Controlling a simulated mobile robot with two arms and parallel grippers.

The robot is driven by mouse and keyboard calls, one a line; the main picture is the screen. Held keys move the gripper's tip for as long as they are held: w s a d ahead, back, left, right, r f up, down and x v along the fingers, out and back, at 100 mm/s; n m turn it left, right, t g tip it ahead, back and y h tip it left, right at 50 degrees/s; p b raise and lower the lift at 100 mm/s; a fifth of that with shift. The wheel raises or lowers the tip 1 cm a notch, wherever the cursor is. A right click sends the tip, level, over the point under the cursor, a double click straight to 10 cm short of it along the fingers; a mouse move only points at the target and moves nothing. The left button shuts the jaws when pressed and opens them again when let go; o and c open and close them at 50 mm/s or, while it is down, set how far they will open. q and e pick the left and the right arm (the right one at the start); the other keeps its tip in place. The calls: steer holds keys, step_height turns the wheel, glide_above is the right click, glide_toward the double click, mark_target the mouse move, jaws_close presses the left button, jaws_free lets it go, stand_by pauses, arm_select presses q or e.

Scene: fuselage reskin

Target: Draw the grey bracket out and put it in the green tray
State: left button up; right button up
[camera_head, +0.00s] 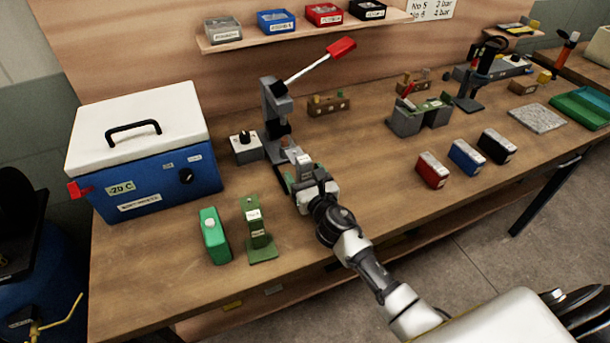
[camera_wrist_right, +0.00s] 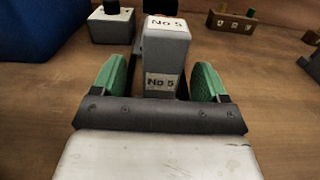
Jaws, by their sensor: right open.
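My right gripper (camera_head: 303,176) is low over the bench in front of the grey lever press (camera_head: 276,112). In the right wrist view its green finger pads (camera_wrist_right: 160,80) are open, one on each side of a grey upright block (camera_wrist_right: 166,50) marked "No 5". Gaps show between block and pads, and the block's foot is hidden by the gripper. I cannot tell whether this block is the grey bracket. The green tray (camera_head: 584,107) lies at the far right of the bench. My left gripper is not in view.
A blue cool box (camera_head: 150,180) with white lid stands left. A green box (camera_head: 213,235) and green stand (camera_head: 259,230) are at the front. Red (camera_head: 432,170), blue (camera_head: 466,157) and black (camera_head: 497,145) boxes stand right of my arm. A grey-green fixture (camera_head: 418,115) stands behind them.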

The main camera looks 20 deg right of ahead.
steer(key=shift+s, duration=0.1)
steer(key=s, duration=0.4)
steer(key=s+b, duration=0.1)
steer(key=s, duration=0.4)
steer(key=shift+s+d+f, duration=0.1)
steer(key=shift+s+d, duration=0.1)
steer(key=shift+s, duration=0.65)
